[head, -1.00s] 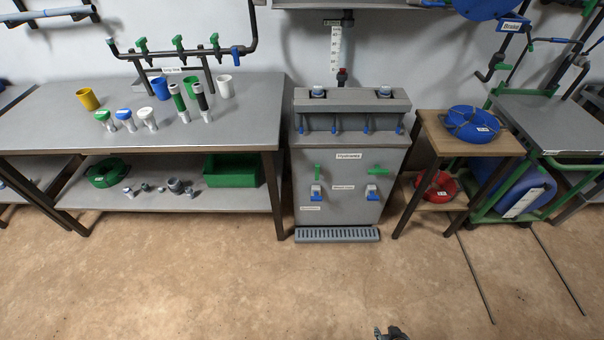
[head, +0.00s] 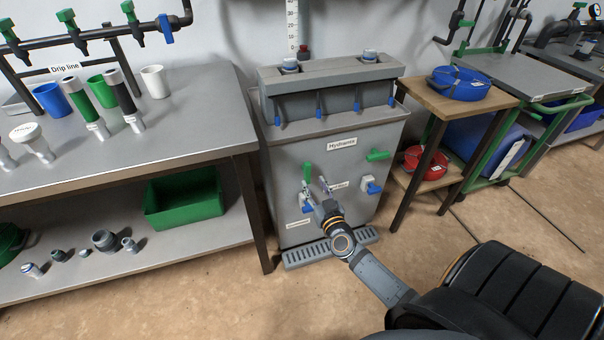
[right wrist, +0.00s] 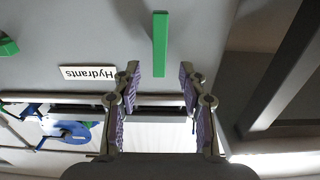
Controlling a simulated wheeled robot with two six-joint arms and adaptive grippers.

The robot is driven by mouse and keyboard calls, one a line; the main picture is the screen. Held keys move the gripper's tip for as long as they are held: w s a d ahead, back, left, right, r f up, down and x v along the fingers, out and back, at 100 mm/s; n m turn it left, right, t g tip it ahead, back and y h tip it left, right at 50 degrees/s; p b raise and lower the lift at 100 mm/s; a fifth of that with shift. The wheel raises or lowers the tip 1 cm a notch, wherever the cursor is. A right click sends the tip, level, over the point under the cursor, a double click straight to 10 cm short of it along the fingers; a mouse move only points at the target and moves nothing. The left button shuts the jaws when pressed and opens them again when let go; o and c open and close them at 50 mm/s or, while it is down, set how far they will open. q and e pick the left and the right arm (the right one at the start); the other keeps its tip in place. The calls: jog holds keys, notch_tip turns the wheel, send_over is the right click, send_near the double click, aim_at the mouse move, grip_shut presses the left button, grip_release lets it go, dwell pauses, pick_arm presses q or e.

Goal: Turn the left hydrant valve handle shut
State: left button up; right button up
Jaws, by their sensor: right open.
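The grey hydrant cabinet (head: 322,160) has a left green valve handle (head: 307,173), upright, above the left blue-and-white outlet (head: 305,202). The right green handle (head: 378,155) lies sideways above its own outlet (head: 371,186). My right gripper (head: 315,188) is at the front of the cabinet, close to the left handle, and partly covers the left outlet. In the right wrist view my right gripper (right wrist: 159,78) is open, its fingers on either side of the left handle (right wrist: 160,43). My left gripper is not in view.
A grey bench (head: 190,115) with cups and fittings stands at the left, with a green bin (head: 183,203) on its shelf. A wooden stand (head: 498,97) with blue and red coils is at the right. A drain grate (head: 300,257) lies at the cabinet's foot.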

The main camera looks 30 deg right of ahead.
aim_at(308, 173)
jog(key=shift+x, duration=1.2)
jog(key=b+x, duration=0.1)
jog(key=x, duration=0.4)
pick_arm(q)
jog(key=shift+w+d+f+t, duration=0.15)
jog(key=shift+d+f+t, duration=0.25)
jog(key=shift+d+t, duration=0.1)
pick_arm(e)
grip_shut()
